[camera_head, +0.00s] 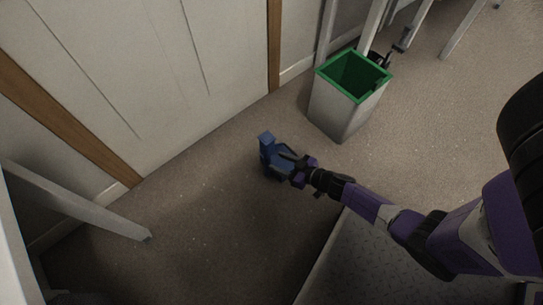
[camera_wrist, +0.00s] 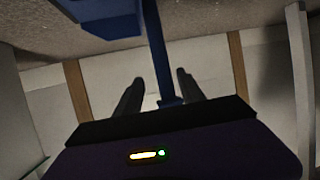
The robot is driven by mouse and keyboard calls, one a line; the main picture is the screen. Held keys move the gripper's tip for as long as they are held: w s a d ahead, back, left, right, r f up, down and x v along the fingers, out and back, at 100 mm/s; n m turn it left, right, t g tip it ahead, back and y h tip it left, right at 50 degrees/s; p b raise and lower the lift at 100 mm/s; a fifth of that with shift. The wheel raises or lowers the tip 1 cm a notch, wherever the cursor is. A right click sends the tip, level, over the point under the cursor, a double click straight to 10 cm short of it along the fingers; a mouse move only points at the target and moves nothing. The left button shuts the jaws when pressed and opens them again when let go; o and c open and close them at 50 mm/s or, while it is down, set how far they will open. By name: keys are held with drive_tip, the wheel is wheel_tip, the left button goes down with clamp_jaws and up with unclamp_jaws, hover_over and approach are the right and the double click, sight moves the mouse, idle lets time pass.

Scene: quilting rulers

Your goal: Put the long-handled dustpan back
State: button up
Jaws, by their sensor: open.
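The blue long-handled dustpan (camera_head: 267,150) stands on the carpet in the middle of the head view, near the white panelled door. My gripper (camera_head: 287,160) is right at it, low over the floor. In the wrist view the blue pan (camera_wrist: 106,18) is at the top, and its thin blue handle (camera_wrist: 160,55) runs down between the two dark fingers of my gripper (camera_wrist: 160,85). The fingers are apart, one on each side of the handle. Part of the dustpan is hidden behind the gripper in the head view.
A grey bin with a green rim (camera_head: 336,99) stands to the upper right by the wall. A pale leg or bar (camera_head: 85,204) slants in at the left. A dark platform edge (camera_head: 318,262) lies below my arm. Carpet (camera_head: 185,215) is open in front of the door.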

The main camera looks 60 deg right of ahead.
drive_tip(key=s+a+r+n+t, duration=0.1)
drive_tip(key=s+a+r+n, duration=0.25)
drive_tip(key=s+r, duration=0.85)
drive_tip(key=s+a+r+m, duration=0.1)
drive_tip(key=s+a+r, duration=0.1)
drive_tip(key=a+r, duration=0.3)
drive_tip(key=s+a+r+m, duration=0.1)
drive_tip(key=a+r, duration=0.5)
drive_tip(key=r, duration=0.6)
drive_tip(key=s+a+r+m, duration=0.1)
drive_tip(key=s+a+r, duration=0.2)
drive_tip(key=a+r, duration=0.3)
wheel_tip(320, 180, up, 3)
drive_tip(key=shift+f+y, duration=0.2)
drive_tip(key=shift+y, duration=0.2)
drive_tip(key=shift+p, duration=0.3)
